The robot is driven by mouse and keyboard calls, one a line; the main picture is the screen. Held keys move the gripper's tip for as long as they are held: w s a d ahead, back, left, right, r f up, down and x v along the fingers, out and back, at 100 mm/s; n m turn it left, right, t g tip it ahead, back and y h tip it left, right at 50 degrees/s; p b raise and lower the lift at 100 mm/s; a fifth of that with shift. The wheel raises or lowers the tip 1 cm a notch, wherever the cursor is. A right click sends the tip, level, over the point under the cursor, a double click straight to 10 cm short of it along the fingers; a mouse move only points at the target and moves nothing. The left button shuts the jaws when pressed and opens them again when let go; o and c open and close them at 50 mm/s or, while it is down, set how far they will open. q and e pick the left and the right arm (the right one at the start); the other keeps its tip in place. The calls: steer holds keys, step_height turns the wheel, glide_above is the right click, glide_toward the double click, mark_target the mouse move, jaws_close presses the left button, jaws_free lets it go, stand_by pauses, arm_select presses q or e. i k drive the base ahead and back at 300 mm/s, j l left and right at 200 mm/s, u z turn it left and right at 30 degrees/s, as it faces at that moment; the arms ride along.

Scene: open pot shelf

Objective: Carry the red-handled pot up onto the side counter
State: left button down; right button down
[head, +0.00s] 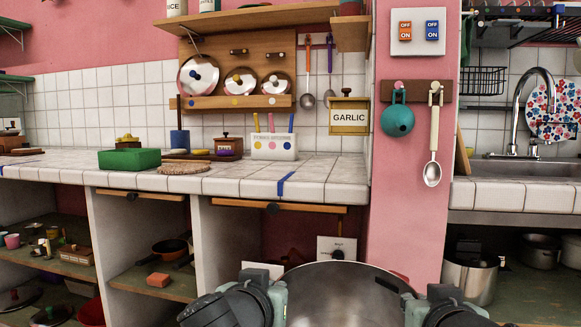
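A large shiny metal pot (345,298) is at the bottom centre of the head view, close to me and cut off by the frame's lower edge. Its rim appears slightly tilted or level; I cannot tell which. My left gripper (262,274) is at the pot's left side and my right gripper (402,288) at its right side. The pot's handles are mostly hidden by the grippers; a little red shows by the right one. Whether the fingers are closed on handles is not clear. The white-tiled side counter (225,185) lies beyond and above the pot.
On the counter are a green box (129,158), a woven round mat (183,168), a small brown-lidded pot (229,146) and a white utensil holder (273,147). Blue tape (285,184) marks its front right part. A pink pillar (408,200) stands right of it. Open shelves are below.

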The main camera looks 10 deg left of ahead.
mark_target(269, 171)
steer(key=j, duration=0.75)
steer(key=k+j+z, duration=0.1)
steer(key=j, duration=0.6)
